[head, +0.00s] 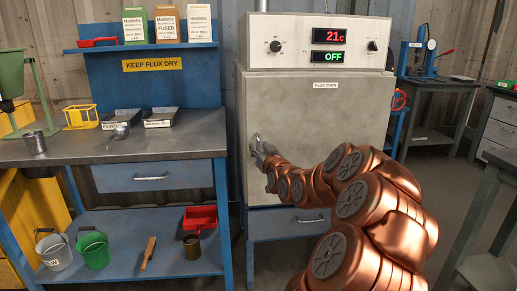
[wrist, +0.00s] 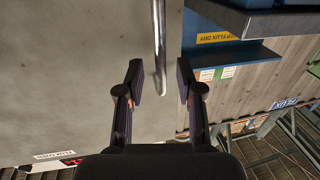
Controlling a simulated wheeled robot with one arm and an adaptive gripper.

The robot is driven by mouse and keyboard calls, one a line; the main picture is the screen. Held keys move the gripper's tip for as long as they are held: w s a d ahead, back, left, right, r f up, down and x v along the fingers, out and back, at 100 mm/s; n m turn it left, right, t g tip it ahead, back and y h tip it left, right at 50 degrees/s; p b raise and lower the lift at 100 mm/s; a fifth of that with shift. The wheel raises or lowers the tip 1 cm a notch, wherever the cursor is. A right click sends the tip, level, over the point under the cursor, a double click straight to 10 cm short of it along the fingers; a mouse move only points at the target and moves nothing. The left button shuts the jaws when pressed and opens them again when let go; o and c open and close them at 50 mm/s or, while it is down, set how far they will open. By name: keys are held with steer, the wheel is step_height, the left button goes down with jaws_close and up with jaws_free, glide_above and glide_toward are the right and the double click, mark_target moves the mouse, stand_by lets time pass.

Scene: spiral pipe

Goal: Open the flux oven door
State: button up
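The flux oven (head: 316,40) stands in the middle of the head view, with a grey door (head: 335,110) under its control panel. The door looks shut. The panel reads 21c and OFF. My gripper (head: 258,147) is at the door's left side. In the wrist view the door (wrist: 60,70) fills the left. A metal bar handle (wrist: 159,35) runs down between the two fingers of my gripper (wrist: 161,80). The fingers are open, with a gap on each side of the bar. In the head view my gripper mostly hides the handle.
A workbench (head: 70,150) with scoops and tins stands at left, close to the oven's side. A blue drawer unit (head: 275,224) is under the oven. A dark table (head: 435,85) with a blue press is at back right. Another bench (head: 490,265) stands at front right.

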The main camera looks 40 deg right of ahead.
steer(key=shift+x, duration=0.75)
steer(key=shift+c, duration=0.4)
jaws_close()
